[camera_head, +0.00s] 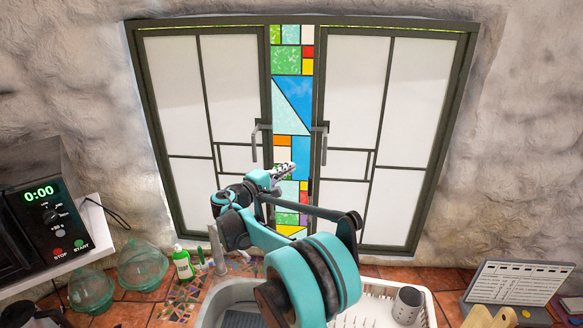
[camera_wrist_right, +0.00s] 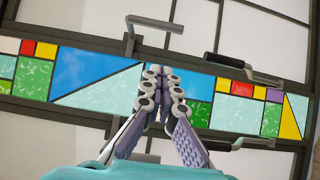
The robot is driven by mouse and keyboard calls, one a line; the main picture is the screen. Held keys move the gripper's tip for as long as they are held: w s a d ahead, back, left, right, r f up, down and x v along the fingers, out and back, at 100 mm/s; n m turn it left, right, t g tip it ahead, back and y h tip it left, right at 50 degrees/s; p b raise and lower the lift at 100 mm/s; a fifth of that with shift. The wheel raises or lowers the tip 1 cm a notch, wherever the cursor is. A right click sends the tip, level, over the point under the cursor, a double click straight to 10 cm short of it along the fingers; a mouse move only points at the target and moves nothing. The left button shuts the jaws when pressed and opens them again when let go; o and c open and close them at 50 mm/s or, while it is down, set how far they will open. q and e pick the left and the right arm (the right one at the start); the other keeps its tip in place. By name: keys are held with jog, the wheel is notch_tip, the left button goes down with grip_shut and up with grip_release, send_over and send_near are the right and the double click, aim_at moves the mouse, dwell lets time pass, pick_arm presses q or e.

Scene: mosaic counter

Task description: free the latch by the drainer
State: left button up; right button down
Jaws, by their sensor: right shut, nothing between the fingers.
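The window has two dark-framed panes, and a stained-glass strip (camera_head: 291,95) shows between them. A grey lever handle (camera_head: 257,138) is on the left frame and another handle (camera_head: 324,140) on the right frame. The right wrist view, turned sideways, shows a grey lever (camera_wrist_right: 150,28), a dark-gripped lever (camera_wrist_right: 240,68) and a lower lever (camera_wrist_right: 238,145). I cannot tell which is the latch. My right gripper (camera_head: 282,174) is shut and empty before the glass, below the upper handles; its fingertips (camera_wrist_right: 160,85) touch no lever visibly. The white drainer (camera_head: 432,308) stands below, partly behind my arm.
A tap (camera_head: 216,248) and sink lie under the window. A green bottle (camera_head: 183,263) and glass bowls (camera_head: 142,266) stand on the tiled counter at left. A grey cup (camera_head: 407,304) is in the drainer. A panel of text (camera_head: 519,284) stands at right.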

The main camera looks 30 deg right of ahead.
jog(key=d+p, duration=0.2)
jog(key=d, duration=0.8)
jog(key=shift+d, duration=0.35)
jog(key=shift+w, duration=0.1)
jog(key=shift+d+f+n+b, duration=0.2)
jog(key=shift+n+b, duration=0.1)
jog(key=shift+b, duration=0.25)
jog(key=shift+s, duration=0.25)
